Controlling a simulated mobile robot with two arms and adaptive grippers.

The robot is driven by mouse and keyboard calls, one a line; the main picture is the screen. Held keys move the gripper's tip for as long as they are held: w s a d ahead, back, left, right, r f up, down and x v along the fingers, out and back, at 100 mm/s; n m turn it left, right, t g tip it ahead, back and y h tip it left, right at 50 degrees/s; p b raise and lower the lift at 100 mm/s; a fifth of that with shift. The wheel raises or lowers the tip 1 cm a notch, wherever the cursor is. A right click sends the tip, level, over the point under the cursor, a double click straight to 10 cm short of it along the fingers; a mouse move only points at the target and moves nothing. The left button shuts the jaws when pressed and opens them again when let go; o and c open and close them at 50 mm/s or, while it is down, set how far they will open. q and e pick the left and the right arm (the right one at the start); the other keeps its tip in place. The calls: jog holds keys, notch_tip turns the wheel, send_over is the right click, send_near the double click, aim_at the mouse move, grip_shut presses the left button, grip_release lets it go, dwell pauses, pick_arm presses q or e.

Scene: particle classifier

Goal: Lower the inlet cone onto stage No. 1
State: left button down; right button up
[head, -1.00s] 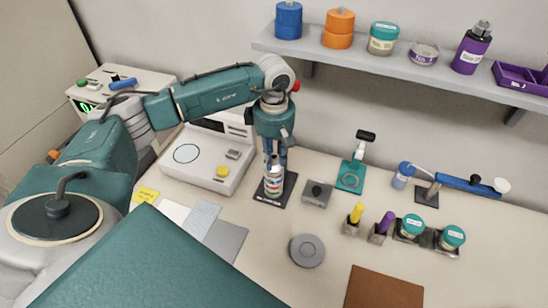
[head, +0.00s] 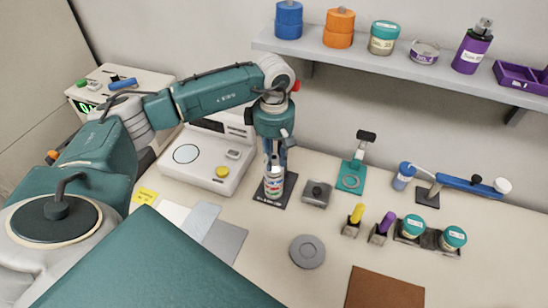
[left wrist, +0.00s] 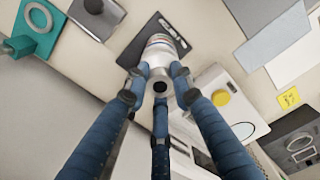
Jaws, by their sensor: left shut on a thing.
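My left gripper (head: 273,152) points straight down over the cylindrical stack of stages with coloured bands (head: 274,186), which stands upright on a black base plate (head: 288,192). Its fingers are shut on the pale inlet cone (left wrist: 160,80), whose dark round opening faces the wrist camera. In the left wrist view, the banded stack (left wrist: 165,42) lies directly beyond the cone, roughly in line with it. The fingers hide part of the cone, and I cannot tell whether it touches the top stage. My right gripper is out of view.
A white instrument with a yellow knob (head: 222,172) stands close left of the stack. A small grey block (head: 316,194) is close right, with a teal stand (head: 351,175) beyond. A grey disc (head: 307,251) lies in front. A shelf (head: 400,66) runs above, behind.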

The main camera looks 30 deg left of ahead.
pick_arm(q)
jog(key=shift+f+b, duration=0.45)
jog(key=shift+f, duration=0.05)
dwell(0.3)
jog(key=c, duration=1.4)
grip_release()
notch_tip(320, 180, up, 12)
